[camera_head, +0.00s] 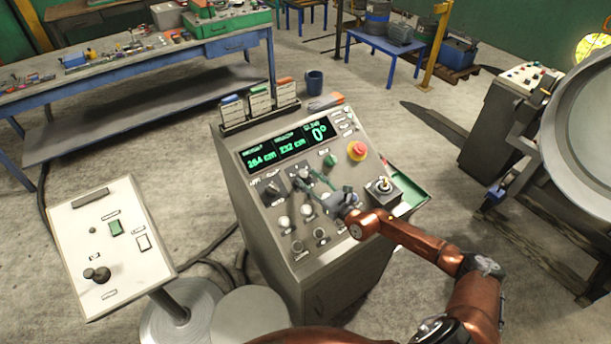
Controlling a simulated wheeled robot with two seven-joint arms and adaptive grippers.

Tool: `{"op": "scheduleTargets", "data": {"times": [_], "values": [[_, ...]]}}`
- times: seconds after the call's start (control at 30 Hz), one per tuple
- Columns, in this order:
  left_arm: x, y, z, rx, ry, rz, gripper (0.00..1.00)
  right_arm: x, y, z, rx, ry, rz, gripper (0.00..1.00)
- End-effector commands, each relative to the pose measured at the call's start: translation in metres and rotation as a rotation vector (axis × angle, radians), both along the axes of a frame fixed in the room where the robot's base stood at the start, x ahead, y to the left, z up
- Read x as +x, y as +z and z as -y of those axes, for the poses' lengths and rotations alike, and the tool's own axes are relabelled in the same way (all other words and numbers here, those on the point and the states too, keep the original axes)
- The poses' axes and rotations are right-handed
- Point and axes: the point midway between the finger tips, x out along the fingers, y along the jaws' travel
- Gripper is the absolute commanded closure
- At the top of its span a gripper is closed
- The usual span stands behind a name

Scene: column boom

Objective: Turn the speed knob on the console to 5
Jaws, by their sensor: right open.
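The grey console (330,262) stands in the middle, its sloped top carrying a display (290,146) with green figures, including 0°. Several knobs and buttons sit below the display. A dark knob (272,188) is at the panel's left and a round knob (301,172) is just right of it. The labels are too small to read, so I cannot tell which knob is the speed knob or where it points. My right gripper (311,185) is open over the panel among these knobs, its fingers towards the upper left. I cannot tell whether it touches a knob. My left gripper is out of view.
A red emergency button (357,151) and a joystick (383,187) sit on the console's right side. Card holders (259,104) stand along its back edge. A white control panel (111,246) on a stand is at the left. A blue workbench (225,46) is behind.

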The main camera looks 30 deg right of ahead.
Motion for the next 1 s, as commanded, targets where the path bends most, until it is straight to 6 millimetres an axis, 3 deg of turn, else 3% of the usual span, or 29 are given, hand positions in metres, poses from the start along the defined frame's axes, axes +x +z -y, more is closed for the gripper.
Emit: {"op": "scheduleTargets", "data": {"times": [0.2, 0.53, 1.0], "values": [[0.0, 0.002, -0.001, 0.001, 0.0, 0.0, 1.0, 0.021, 0.001, -0.005, 0.001, 0.0, 0.002, 0.56], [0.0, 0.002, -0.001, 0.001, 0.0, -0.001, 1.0, 0.023, -0.001, -0.006, 0.002, 0.0, 0.0, 0.57], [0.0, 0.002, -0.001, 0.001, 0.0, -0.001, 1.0, 0.023, 0.0, -0.006, 0.002, 0.0, 0.0, 0.89]]}}
